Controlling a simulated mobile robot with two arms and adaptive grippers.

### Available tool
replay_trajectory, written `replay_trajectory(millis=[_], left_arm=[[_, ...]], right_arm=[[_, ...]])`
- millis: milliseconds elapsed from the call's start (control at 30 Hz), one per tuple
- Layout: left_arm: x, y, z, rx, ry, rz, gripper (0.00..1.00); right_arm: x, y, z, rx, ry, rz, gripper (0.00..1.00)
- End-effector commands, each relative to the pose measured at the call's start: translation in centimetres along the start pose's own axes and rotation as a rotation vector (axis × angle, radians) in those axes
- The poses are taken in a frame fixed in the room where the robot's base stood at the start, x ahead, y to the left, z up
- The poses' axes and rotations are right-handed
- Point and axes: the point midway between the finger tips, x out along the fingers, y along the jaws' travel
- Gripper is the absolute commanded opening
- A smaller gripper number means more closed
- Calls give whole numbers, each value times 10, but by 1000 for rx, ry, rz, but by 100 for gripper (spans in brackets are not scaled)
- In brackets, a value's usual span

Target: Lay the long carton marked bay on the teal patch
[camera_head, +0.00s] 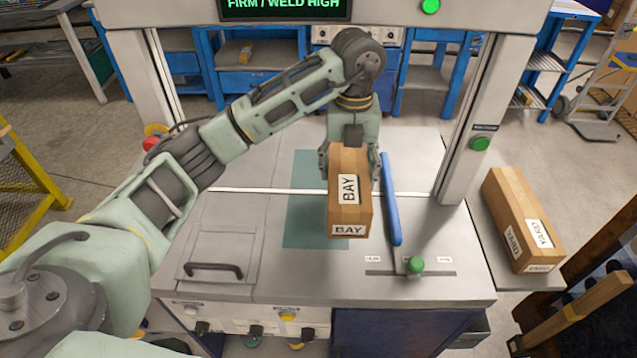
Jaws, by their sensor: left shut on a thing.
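The long brown carton marked BAY (345,206) is in my left gripper (349,160), which is shut on it from above. The carton's long side points toward me, with BAY labels on its top and near end. The teal patch (304,226) lies flat on the grey machine table, partly covered in view by the carton. The carton appears over the patch's right part; I cannot tell for certain whether it touches the table. My right gripper is not in view.
A blue bar (391,200) lies close to the right of the carton. A carton marked YARD (521,220) lies on a side shelf at right. Frame posts (470,125) flank the table. A green knob (415,265) and a hatch handle (213,270) stand near the front edge.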

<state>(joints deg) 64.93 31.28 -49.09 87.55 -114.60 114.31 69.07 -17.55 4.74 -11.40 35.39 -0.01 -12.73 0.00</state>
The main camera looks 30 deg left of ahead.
Motion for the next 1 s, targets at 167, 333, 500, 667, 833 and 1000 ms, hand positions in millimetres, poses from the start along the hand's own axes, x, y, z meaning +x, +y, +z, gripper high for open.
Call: replay_trajectory(millis=[167, 333, 500, 667, 833, 1000], left_arm=[[21, 26, 31, -6, 3, 2, 16], [42, 47, 59, -4, 1, 1, 16], [55, 59, 76, 0, -1, -1, 16], [62, 62, 80, 3, -2, -1, 16], [82, 62, 79, 3, 2, 0, 16], [99, 62, 80, 3, -2, -1, 16]], right_arm=[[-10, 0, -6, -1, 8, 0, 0], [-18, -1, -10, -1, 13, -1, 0], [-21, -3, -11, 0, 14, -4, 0], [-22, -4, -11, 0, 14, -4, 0], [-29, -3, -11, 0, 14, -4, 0], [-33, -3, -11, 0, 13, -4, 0]])
